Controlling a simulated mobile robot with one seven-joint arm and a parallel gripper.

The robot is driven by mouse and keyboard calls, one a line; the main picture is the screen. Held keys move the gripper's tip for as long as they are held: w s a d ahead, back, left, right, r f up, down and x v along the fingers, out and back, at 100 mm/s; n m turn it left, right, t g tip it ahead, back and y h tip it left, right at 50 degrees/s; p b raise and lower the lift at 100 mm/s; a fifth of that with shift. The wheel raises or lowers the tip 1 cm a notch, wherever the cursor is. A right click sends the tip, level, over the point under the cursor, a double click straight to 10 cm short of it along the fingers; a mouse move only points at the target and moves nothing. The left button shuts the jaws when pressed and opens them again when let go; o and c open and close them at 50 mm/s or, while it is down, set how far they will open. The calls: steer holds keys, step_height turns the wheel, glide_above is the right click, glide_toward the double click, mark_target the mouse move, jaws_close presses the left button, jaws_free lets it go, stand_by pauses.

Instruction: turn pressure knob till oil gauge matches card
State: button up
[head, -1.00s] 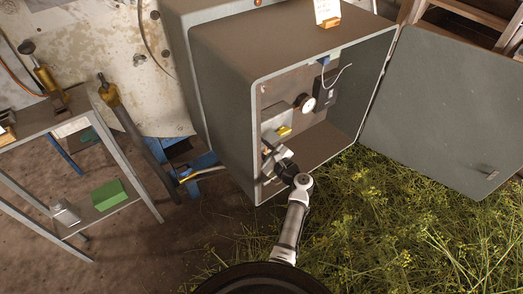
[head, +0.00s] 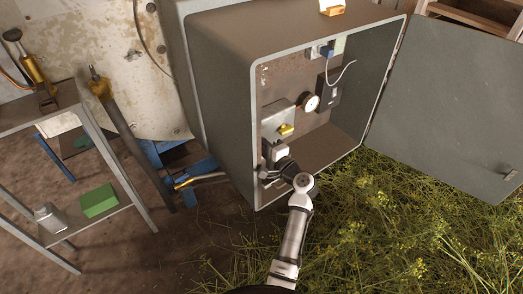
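A round white gauge (head: 310,103) is on the back panel inside an open grey cabinet (head: 230,50); its needle is too small to read. A yellow fitting (head: 286,129) sits on a grey box left of the gauge; I cannot tell whether it is the pressure knob. A small wooden holder (head: 332,10) stands on top of the cabinet, and the card above it is cut off by the picture's top edge. My gripper (head: 268,160) is inside the cabinet's lower left, below the yellow fitting. Its fingers are too small and dark to judge.
A black box (head: 328,91) with a pale cable is right of the gauge. The cabinet door (head: 445,105) stands wide open at right. A metal shelf (head: 110,205) with a green block (head: 99,200) is at left. Leafy plants (head: 400,225) cover the ground at right.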

steer(key=shift+n+b, duration=0.4)
steer(key=shift+n, duration=0.1)
steer(key=o, duration=1)
steer(key=p+v, duration=0.2)
steer(key=v, duration=1.1)
steer(key=shift+s+d, duration=0.2)
steer(key=shift+s, duration=0.15)
stand_by(0.5)
